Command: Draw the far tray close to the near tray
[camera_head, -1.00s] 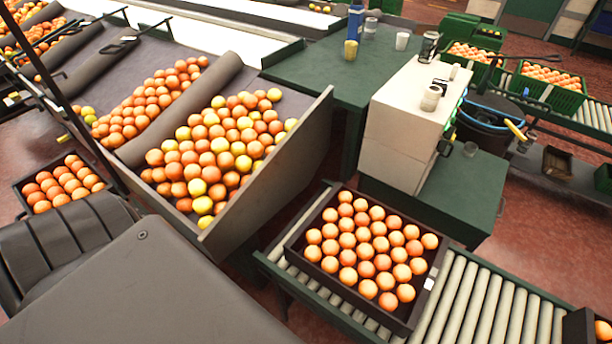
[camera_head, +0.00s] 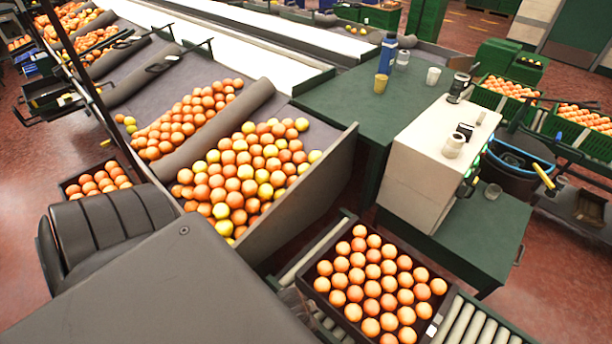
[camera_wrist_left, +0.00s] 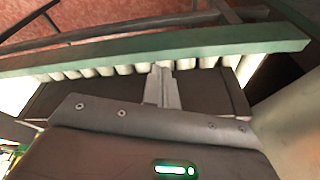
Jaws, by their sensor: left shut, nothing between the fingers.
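A dark tray (camera_head: 322,304) filled with several oranges sits on the roller conveyor at the bottom of the head view. No second tray shows on this conveyor in the head view. My left gripper (camera_wrist_left: 162,84) is shut and empty in the left wrist view. Its fingers are together in front of a dark panel (camera_wrist_left: 90,97), which may be a tray wall; I cannot tell whether they touch it. A blurred grey shape beside the tray's left side in the head view may be this gripper. My right gripper is not in view.
The conveyor rollers (camera_head: 468,325) continue right of the tray. Its green rail (camera_wrist_left: 190,43) crosses the wrist view. A sloped bin of oranges has a grey side board (camera_head: 300,205) to the left. A green table (camera_head: 345,85) and white cabinet (camera_head: 420,165) stand behind.

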